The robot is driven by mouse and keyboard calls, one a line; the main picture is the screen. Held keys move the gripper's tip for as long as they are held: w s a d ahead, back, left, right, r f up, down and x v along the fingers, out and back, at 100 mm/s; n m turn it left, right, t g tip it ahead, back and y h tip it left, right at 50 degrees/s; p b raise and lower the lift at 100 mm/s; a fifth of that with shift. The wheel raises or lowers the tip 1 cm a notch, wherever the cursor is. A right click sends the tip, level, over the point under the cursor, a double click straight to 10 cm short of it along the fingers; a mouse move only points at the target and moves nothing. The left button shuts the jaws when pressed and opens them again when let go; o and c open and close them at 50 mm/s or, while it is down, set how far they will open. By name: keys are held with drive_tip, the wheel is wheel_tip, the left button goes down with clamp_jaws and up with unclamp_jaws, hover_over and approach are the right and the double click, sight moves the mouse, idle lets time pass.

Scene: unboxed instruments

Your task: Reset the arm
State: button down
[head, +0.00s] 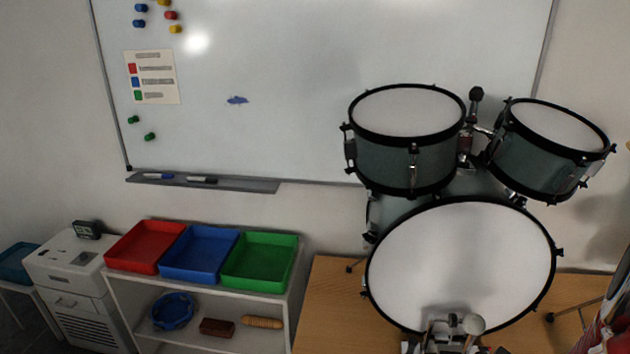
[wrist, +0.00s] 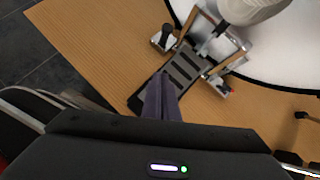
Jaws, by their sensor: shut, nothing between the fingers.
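My gripper (wrist: 160,98) shows in the wrist view as two grey-purple fingers pressed together, with nothing between them. They point toward the dark footplate (wrist: 184,68) of a bass drum pedal. I cannot tell how far the fingertips are from it. My gripper cannot be made out in the head view. The pedal's pale round beater (head: 474,324) stands in front of the large bass drum (head: 460,255).
Two smaller drums (head: 407,150) (head: 545,148) sit above the bass drum on a wooden floor (head: 325,310). A low white shelf (head: 205,284) carries red, blue and green trays at left. A whiteboard (head: 290,90) hangs behind.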

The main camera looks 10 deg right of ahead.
drive_tip(key=s+a+r+n+g+h, duration=0.1)
drive_tip(key=s+a+r+n, duration=0.2)
drive_tip(key=a+r+n, duration=1)
drive_tip(key=s+a+r+n+g+h, duration=0.1)
drive_tip(key=s+a+r+n, duration=0.3)
drive_tip(key=a+r+n, duration=0.8)
wheel_tip(320, 180, up, 2)
drive_tip(key=n, duration=0.6)
drive_tip(key=shift+s+a+n+g, duration=0.3)
drive_tip(key=shift+a+n, duration=0.05)
drive_tip(key=shift+n, duration=0.05)
drive_tip(key=shift+d, duration=0.1)
